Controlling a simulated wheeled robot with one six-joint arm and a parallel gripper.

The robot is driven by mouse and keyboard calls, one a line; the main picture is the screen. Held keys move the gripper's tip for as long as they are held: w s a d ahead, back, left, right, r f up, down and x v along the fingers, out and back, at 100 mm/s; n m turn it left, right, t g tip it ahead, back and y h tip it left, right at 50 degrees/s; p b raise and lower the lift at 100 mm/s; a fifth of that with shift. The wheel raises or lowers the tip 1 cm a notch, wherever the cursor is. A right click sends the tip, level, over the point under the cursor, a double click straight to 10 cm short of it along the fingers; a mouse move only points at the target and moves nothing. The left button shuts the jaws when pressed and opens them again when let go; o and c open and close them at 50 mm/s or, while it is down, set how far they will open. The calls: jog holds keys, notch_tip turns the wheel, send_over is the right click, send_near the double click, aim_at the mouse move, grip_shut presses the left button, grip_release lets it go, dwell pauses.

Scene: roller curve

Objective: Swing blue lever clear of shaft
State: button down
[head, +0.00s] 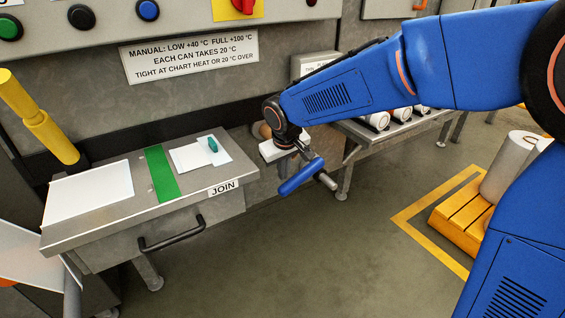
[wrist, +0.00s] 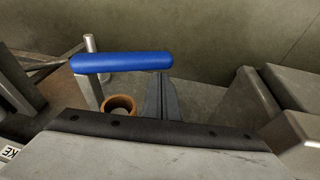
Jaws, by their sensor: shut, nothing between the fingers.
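A brown ring (wrist: 119,104) sits left of the fingers. I cannot tell which part is the shaft.
The JOIN bench (head: 225,200) stands at left, with papers, a green strip and a small teal object (head: 212,144) on top. A rack (head: 385,130) of white rollers stands behind my arm. A yellow pallet (head: 462,222) with grey cylinders is at right. The middle floor is clear.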

aim_at(288, 186)
jog(key=shift+w+d+f, duration=0.15)
jog(key=shift+d+f, duration=0.15)
jog(key=shift+f, duration=0.35)
jog(key=shift+w+d+f, duration=0.15)
jog(key=shift+d+f, duration=0.1)
jog(key=shift+f, duration=0.4)
jog(key=shift+f, duration=0.1)
jog(key=shift+f+t+h, duration=0.4)
jog(key=shift+f+h, duration=0.4)
jog(key=shift+f, duration=0.3)
jog(key=shift+w+d+f+t+h, duration=0.15)
jog(key=shift+f+t+h, duration=0.3)
jog(key=shift+f, duration=0.3)
jog(key=shift+w+d+f, duration=0.15)
jog(key=shift+d+f, duration=0.1)
jog(key=shift+f, duration=0.55)
jog(key=shift+w+d+f, duration=0.15)
jog(key=shift+d+f, duration=0.05)
jog(key=shift+f, duration=0.55)
